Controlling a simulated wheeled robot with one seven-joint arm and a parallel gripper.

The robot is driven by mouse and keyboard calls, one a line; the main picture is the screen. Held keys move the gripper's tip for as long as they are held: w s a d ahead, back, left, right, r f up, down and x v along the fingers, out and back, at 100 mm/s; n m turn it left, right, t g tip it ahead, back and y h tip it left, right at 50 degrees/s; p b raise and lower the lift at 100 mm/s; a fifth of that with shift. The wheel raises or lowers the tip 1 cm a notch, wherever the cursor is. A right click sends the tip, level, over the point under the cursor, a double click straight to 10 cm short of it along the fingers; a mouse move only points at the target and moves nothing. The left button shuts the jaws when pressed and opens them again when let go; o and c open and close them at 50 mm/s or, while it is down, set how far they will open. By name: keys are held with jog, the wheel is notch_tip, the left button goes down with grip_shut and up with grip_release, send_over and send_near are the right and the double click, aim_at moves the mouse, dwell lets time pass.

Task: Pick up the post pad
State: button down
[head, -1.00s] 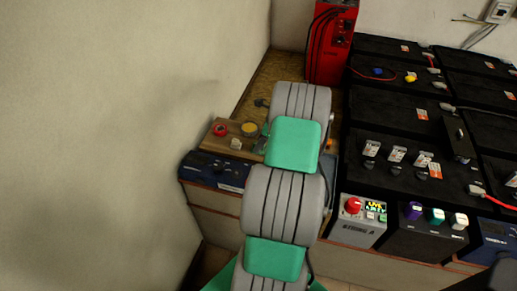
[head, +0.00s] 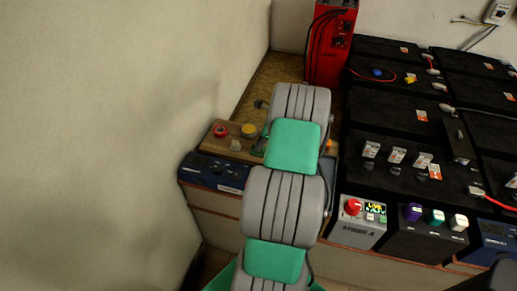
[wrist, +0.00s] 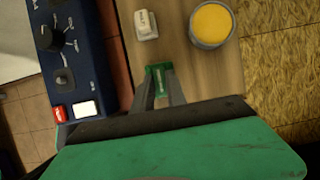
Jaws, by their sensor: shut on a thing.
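The post pad (wrist: 154,71) appears to be the small green piece with a paler middle between my fingertips in the wrist view. My gripper (wrist: 159,85) is shut on it, one grey finger at each side, over the wooden board (wrist: 178,75). I cannot tell whether the pad still touches the board. In the head view my own arm hides most of the gripper and the pad.
On the board (head: 203,143) are a red ring (head: 220,131), a yellow-topped round tin (head: 249,130) and a small white block (head: 235,145). A dark blue unit (head: 213,171) lies in front. Black batteries (head: 392,110) fill the right; a red charger (head: 331,45) stands behind. A wall is close at left.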

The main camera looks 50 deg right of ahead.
jog(key=v, duration=0.4)
jog(key=shift+w+a+r, duration=0.25)
jog(key=shift+w+r, duration=0.05)
jog(key=shift+w, duration=0.05)
jog(key=s+d+r, duration=0.1)
jog(key=s+r, duration=0.7)
jog(key=s, duration=0.5)
jog(key=shift+r+p, duration=0.35)
jog(key=shift+p, duration=0.1)
jog(key=c, duration=1.9)
grip_release()
jog(key=shift+s, duration=0.1)
grip_shut()
